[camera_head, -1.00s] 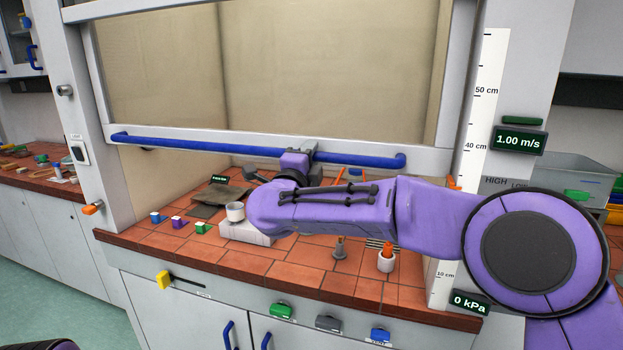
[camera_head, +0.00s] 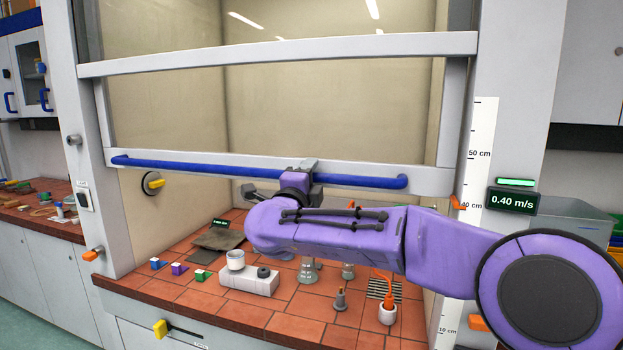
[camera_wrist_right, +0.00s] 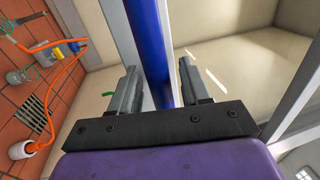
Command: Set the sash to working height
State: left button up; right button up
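The sash (camera_head: 290,53) is a glazed frame in front of the hood, with its lower rail part-way up. A blue handle bar (camera_head: 200,171) runs along that rail. My right gripper (camera_head: 303,170) is at the middle of the bar. In the right wrist view the bar (camera_wrist_right: 150,40) passes between the two fingers of the gripper (camera_wrist_right: 160,88), which sit close on both sides. An orange pointer (camera_head: 458,202) at the sash's right end stands about level with the 40 cm mark on the white scale (camera_head: 482,150). My left gripper is out of view.
A display (camera_head: 512,201) reads 0.40 m/s, with a bright green lamp (camera_head: 515,183) above. On the tiled bench stand a white block (camera_head: 248,283), small coloured cubes (camera_head: 178,268), glassware (camera_head: 309,272) and a white cup with an orange item (camera_head: 387,314).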

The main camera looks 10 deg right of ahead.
jog(key=shift+a, duration=0.1)
jog(key=shift+s+a+f+b, duration=0.1)
jog(key=shift+s+f+b, duration=0.1)
jog(key=shift+s+b, duration=0.1)
jog(key=b+v, duration=0.4)
jog(key=v, duration=0.5)
jog(key=shift+s+a, duration=0.25)
jog(key=shift+s, duration=0.1)
